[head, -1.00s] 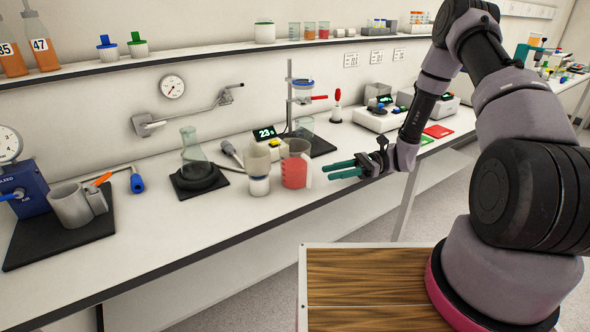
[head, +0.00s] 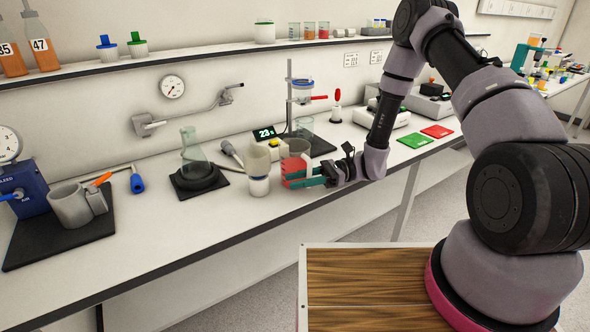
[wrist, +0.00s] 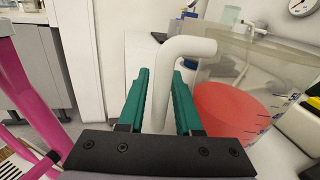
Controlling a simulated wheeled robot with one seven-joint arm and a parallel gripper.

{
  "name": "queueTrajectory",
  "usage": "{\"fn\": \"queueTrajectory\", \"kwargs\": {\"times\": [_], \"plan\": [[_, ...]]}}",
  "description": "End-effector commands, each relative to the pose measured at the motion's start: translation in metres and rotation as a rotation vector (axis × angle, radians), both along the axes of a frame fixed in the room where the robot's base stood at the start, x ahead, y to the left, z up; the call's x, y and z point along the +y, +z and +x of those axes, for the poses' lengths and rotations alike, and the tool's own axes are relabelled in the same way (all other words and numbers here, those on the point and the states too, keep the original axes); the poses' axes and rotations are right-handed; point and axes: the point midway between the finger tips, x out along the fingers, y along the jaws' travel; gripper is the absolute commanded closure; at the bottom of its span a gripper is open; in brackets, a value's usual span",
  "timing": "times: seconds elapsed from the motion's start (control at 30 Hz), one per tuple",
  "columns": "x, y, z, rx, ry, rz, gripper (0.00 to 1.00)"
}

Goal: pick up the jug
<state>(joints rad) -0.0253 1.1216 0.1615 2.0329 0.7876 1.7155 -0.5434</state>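The jug (head: 295,148) is a clear vessel with red liquid and a white handle, standing upright on the bench near its front edge. In the wrist view its body (wrist: 236,115) fills the right side, and its bent handle (wrist: 190,47) comes down between my fingers. My gripper (head: 286,177) reaches in from the right, level with the jug, and hides part of its lower body in the head view. In the wrist view my gripper (wrist: 159,75) is open, with one green finger on each side of the handle. Contact with the handle is not clear.
A white-based container (head: 259,172) stands close left of the jug. A stand with a clamp (head: 290,92) is behind it. Red (head: 437,131) and green (head: 415,141) pads lie right.

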Motion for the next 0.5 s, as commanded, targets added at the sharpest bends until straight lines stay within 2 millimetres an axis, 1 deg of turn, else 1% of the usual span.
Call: {"fn": "queueTrajectory", "kwargs": {"times": [0.1, 0.13, 0.17, 0.2, 0.5], "plan": [[-0.0002, 0.0, 0.0002, 0.0, 0.0, 0.0, 0.67], [-0.0002, 0.0, 0.0002, 0.0, 0.0, 0.0, 0.74], [-0.0002, 0.0001, 0.0002, 0.0, 0.0, 0.0, 0.86], [-0.0002, 0.0001, 0.0002, 0.0, 0.0, 0.0, 1.0], [-0.0003, 0.0001, 0.0003, 0.0, 0.0, 0.0, 1.0]]}}
